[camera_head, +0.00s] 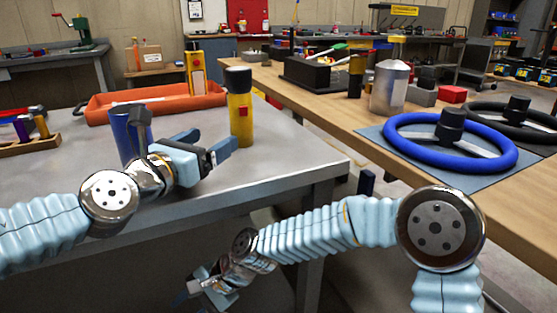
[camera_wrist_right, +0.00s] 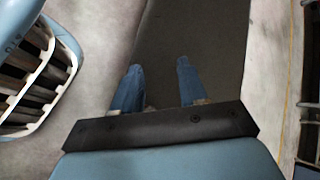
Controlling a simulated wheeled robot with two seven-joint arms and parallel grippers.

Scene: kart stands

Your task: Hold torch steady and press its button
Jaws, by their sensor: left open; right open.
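The torch (camera_head: 239,118) stands upright on the grey metal table (camera_head: 280,150). It has a yellow body, a black head and a red button (camera_head: 246,111) on the side facing me. My left gripper (camera_head: 212,141) is open and empty, just left of and in front of the torch's lower body. Its fingers point toward the torch, and I cannot tell whether they touch it. My right gripper (camera_head: 205,285) is low, below the table's front edge. In the right wrist view its two blue fingers (camera_wrist_right: 160,78) are apart with nothing between them.
A blue cup (camera_head: 122,135) stands behind my left wrist. An orange tray (camera_head: 110,104) holding a yellow box with a red button (camera_head: 197,75) lies behind. A wooden bench (camera_head: 300,105) at right carries a blue steering wheel (camera_head: 400,145) and a metal canister (camera_head: 389,90).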

